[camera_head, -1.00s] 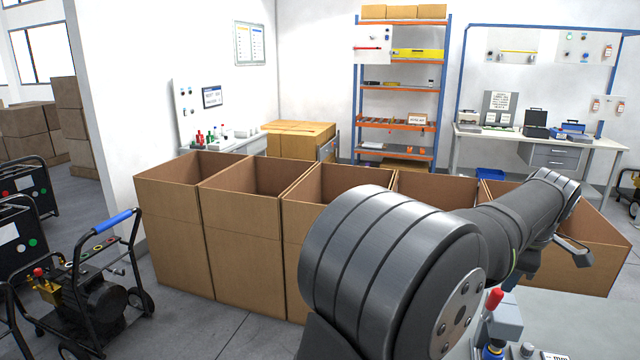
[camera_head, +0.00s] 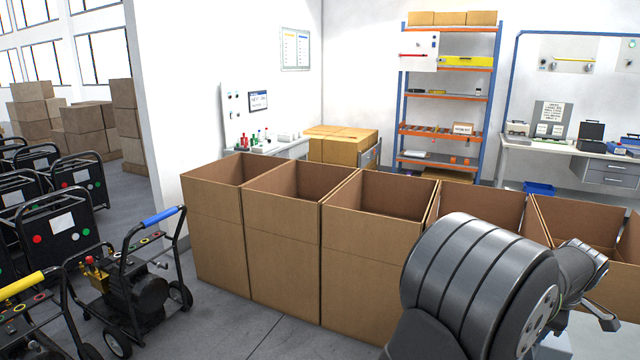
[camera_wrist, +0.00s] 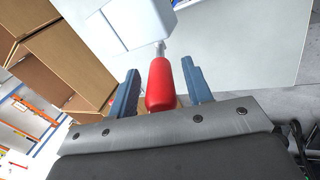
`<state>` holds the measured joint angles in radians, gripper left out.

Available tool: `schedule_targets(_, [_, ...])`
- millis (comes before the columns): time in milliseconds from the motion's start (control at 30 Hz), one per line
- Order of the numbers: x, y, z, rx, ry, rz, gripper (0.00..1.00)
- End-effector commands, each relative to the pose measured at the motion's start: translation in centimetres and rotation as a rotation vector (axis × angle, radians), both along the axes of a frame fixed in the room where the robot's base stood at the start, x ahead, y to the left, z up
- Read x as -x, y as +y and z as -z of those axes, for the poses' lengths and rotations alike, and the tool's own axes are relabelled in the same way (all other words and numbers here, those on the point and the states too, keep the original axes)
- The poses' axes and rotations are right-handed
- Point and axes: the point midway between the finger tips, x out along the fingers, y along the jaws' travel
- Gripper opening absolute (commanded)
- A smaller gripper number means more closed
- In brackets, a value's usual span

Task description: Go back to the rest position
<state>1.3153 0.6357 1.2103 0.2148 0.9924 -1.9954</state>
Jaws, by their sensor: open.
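My gripper (camera_wrist: 162,82) is open in the wrist view, with its two blue-grey fingers apart. A red handle (camera_wrist: 161,86) on a metal stem shows between the fingers, with a gap on each side. Its depth relative to the fingertips is hard to judge. The stem leads to a pale grey-white block (camera_wrist: 130,22) at the top. In the head view my dark arm fills the lower right, and the fingers cannot be made out clearly there. The red handle is not visible in the head view now.
A row of open, empty-looking cardboard boxes (camera_head: 285,260) stands close to my arm. A pressure washer with a blue handle (camera_head: 163,216) stands on the floor at left. A shelf rack (camera_head: 447,100) and a workbench (camera_head: 540,148) stand at the back. Floor in front of the boxes is clear.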

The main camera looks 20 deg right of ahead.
Motion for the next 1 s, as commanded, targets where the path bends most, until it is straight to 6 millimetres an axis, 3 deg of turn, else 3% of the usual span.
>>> schedule_targets(233, [0.1, 0.1, -0.3, 0.002, -0.002, 0.001, 0.46])
schedule_targets(367, [0.5, 0.4, -1.5, 0.008, -0.005, 0.002, 0.46])
schedule_targets(1000, [3.7, 3.6, -13.2, 0.007, -0.005, 0.002, 0.46])
